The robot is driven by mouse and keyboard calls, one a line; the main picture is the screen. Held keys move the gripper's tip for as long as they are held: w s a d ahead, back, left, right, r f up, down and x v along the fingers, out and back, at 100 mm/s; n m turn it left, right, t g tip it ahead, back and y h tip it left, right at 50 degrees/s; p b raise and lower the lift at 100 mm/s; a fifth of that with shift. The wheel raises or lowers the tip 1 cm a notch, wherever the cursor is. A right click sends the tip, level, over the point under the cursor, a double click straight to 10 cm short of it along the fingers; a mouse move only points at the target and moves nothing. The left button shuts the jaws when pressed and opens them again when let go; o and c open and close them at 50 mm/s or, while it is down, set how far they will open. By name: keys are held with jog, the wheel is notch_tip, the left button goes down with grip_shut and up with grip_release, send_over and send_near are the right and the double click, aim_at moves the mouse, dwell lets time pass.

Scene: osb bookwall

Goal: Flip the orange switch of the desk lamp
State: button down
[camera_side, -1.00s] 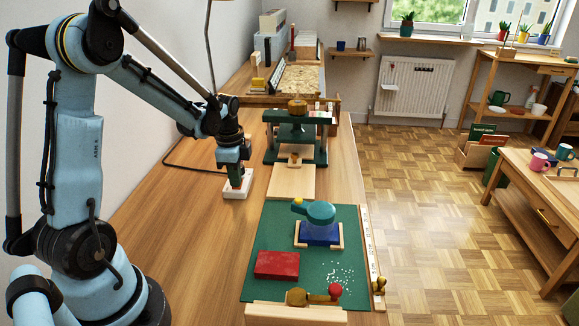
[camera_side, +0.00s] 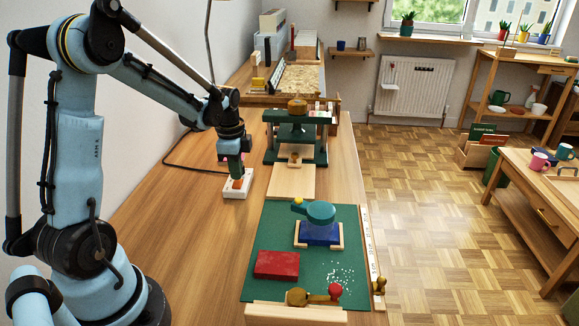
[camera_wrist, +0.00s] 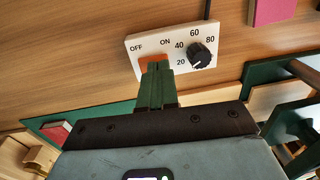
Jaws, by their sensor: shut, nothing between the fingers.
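The lamp's white control box (camera_side: 231,192) lies on the wooden bench below my gripper. In the wrist view the box (camera_wrist: 150,46) shows OFF and ON labels and a black dial (camera_wrist: 201,56) with numbers. The orange switch (camera_side: 239,184) shows on the box top. In the wrist view it (camera_wrist: 142,66) is partly hidden behind my fingertips; which way it is tilted I cannot tell. My gripper (camera_side: 236,176) is shut and empty, pointing down at the switch. In the wrist view its green fingertips (camera_wrist: 157,66) overlap the switch's right side. Contact is unclear.
A green press (camera_side: 295,150) stands right of the box, with a light wooden board (camera_side: 291,181) before it. A green mat (camera_side: 261,235) with a red block (camera_side: 277,265) lies nearer. A black cable (camera_side: 180,167) runs behind the box. Bare bench lies to the left.

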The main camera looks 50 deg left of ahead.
aim_at(237, 183)
notch_tip(237, 183, up, 13)
jog(key=shift+s+d, duration=0.35)
jog(key=shift+d, duration=0.05)
jog(key=shift+a+r, duration=0.1)
dwell(0.4)
jog(key=f, duration=1.4)
jog(key=shift+w+a, duration=0.4)
